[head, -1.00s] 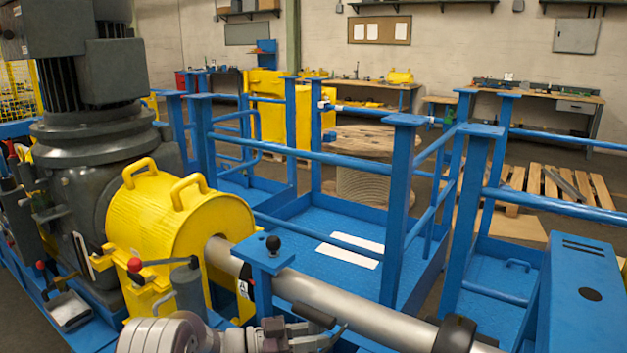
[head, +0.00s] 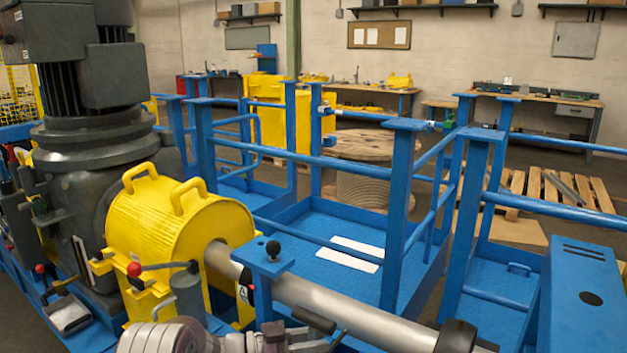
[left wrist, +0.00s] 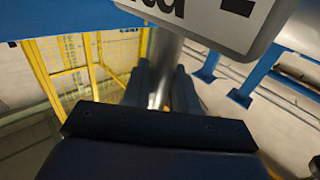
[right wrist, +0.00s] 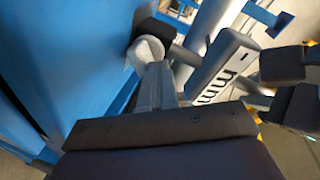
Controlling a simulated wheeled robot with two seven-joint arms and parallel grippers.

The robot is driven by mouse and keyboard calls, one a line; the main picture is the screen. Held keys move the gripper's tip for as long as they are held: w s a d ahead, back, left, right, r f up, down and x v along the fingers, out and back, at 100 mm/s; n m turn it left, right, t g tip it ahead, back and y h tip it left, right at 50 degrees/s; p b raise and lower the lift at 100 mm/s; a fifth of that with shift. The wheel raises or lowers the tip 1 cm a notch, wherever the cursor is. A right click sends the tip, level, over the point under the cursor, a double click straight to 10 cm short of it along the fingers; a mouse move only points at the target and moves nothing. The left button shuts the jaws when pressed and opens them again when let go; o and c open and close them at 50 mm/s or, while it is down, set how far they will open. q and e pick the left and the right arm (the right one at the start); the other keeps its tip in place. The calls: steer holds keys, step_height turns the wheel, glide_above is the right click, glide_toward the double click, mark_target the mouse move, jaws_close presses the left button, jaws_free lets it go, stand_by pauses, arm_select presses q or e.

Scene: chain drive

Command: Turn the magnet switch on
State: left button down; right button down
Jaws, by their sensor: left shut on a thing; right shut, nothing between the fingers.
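In the head view my left gripper (head: 275,338) is low in the centre, below the silver shaft (head: 330,305) and beside a black cylindrical grip (head: 313,320). In the left wrist view its dark fingers (left wrist: 162,92) are shut around a shiny metal rod (left wrist: 156,92), under a white lettered plate (left wrist: 222,18). In the right wrist view my right gripper (right wrist: 160,88) is shut and empty, close to a round pale knob (right wrist: 148,50). I cannot tell which part is the magnet switch.
A yellow guard (head: 175,225) with two handles surrounds the shaft at left. A red-knobbed lever (head: 134,269) and a black-knobbed blue post (head: 273,249) stand close to my left arm. Blue railings (head: 405,200) enclose the platform behind. A blue cabinet (head: 585,290) is at right.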

steer(key=shift+r, duration=0.1)
steer(key=shift+a+r, duration=0.1)
steer(key=shift+r, duration=0.2)
steer(key=v, duration=0.3)
steer(key=f+v, duration=0.1)
steer(key=v, duration=0.1)
steer(key=shift+s, duration=0.6)
steer(key=shift+f, duration=0.1)
